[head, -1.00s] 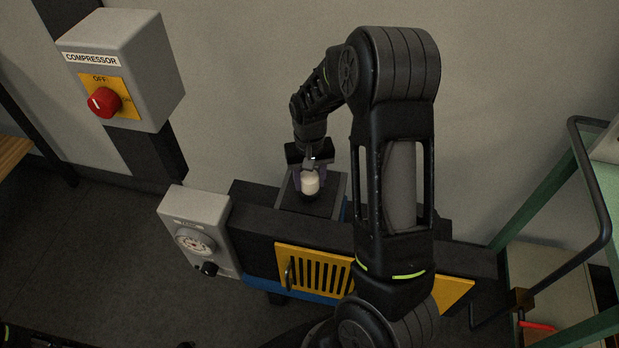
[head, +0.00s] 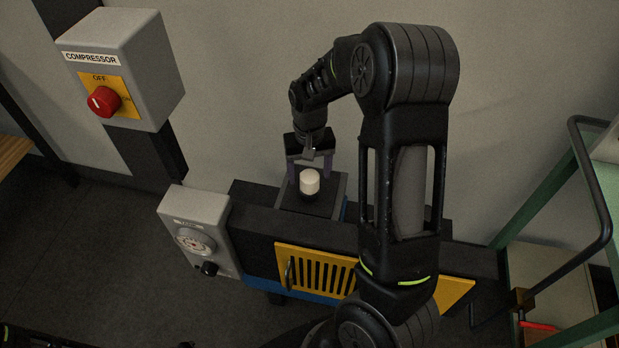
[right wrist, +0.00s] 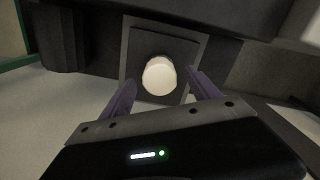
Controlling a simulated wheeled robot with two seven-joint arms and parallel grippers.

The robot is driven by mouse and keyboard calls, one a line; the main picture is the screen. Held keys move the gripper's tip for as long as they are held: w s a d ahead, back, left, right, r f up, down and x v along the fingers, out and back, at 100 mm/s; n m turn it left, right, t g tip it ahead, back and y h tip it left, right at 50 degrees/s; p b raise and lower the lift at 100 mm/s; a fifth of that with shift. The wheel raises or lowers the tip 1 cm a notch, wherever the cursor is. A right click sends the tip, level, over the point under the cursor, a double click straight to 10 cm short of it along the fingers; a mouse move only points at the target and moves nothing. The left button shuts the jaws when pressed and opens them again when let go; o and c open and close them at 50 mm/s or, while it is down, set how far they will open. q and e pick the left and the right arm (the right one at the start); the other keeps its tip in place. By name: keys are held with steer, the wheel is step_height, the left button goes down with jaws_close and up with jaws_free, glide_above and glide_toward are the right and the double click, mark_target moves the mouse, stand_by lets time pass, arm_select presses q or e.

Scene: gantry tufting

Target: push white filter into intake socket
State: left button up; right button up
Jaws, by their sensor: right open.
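The white filter (head: 309,181) stands upright in the dark intake socket (head: 308,197) on a square grey-rimmed plate on top of the machine. Its pale round end also faces me in the right wrist view (right wrist: 159,76). My right gripper (head: 310,167) is just behind and above the filter in the head view, open, with its purple fingers apart. In the right wrist view its fingers (right wrist: 161,93) are spread to either side of the filter, with gaps showing on both sides. How deep the filter sits is hard to tell.
The dark machine has a yellow slatted panel (head: 316,272) and a grey gauge box (head: 196,232) at its left. A compressor switch box (head: 125,70) with a red knob (head: 103,101) is on the wall. A green-framed cart (head: 550,190) stands at the right.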

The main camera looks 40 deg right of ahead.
step_height(320, 180, up, 5)
steer(key=shift+f, duration=0.1)
stand_by(0.8)
